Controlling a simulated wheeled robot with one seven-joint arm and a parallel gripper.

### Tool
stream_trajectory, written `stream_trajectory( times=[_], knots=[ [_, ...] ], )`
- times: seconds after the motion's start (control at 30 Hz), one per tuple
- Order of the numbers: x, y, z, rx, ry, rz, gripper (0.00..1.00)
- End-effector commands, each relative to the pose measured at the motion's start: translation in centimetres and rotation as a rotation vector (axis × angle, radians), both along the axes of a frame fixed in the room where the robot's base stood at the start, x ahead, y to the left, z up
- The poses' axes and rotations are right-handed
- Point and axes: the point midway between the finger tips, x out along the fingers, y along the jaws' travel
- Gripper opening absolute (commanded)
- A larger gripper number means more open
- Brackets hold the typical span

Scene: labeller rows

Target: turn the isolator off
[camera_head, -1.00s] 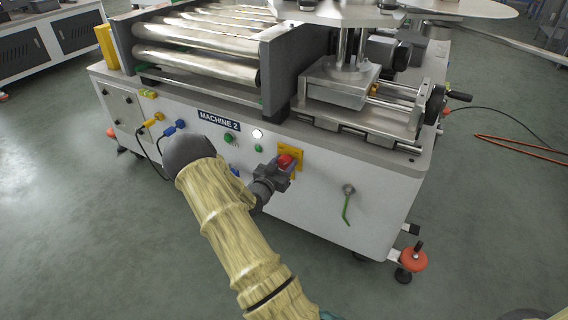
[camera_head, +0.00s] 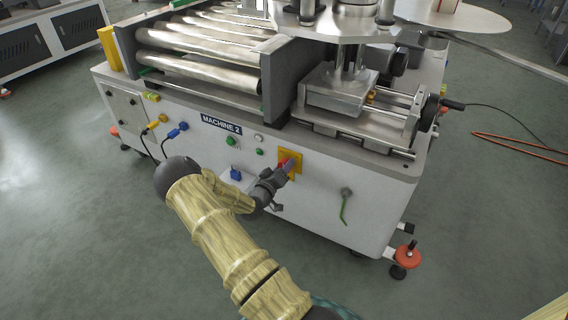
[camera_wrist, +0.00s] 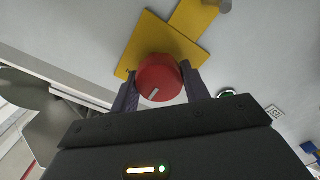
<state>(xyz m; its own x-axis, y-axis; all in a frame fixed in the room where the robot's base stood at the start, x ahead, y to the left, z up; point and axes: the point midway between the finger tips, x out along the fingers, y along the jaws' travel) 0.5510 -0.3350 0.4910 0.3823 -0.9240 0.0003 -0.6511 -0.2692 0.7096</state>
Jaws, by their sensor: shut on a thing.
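The isolator is a red round knob (camera_wrist: 160,78) with a white mark, on a yellow plate (camera_wrist: 140,44). In the head view the knob (camera_head: 282,162) and its yellow plate (camera_head: 297,156) sit on the front panel of the white machine labelled MACHINE 2 (camera_head: 221,124). My gripper (camera_wrist: 160,88) is shut on the knob, with one dark finger on each side. In the wrist view the white mark lies toward the knob's lower left. In the head view my gripper (camera_head: 279,172) partly covers the knob.
A valve with a green handle (camera_head: 345,205) is to the right. Open grey floor surrounds the machine.

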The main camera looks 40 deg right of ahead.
Motion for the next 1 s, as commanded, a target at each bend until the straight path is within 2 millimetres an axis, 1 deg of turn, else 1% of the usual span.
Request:
stream_trajectory(
  times=[0.6,0.8,1.0],
  knots=[
    [0.13,0.20,-0.18,-0.217,0.527,0.003,0.23],
    [0.12,0.18,-0.28,-0.268,0.650,0.003,0.23],
    [0.14,0.18,-0.28,-0.295,0.717,0.004,0.23]
  ],
)
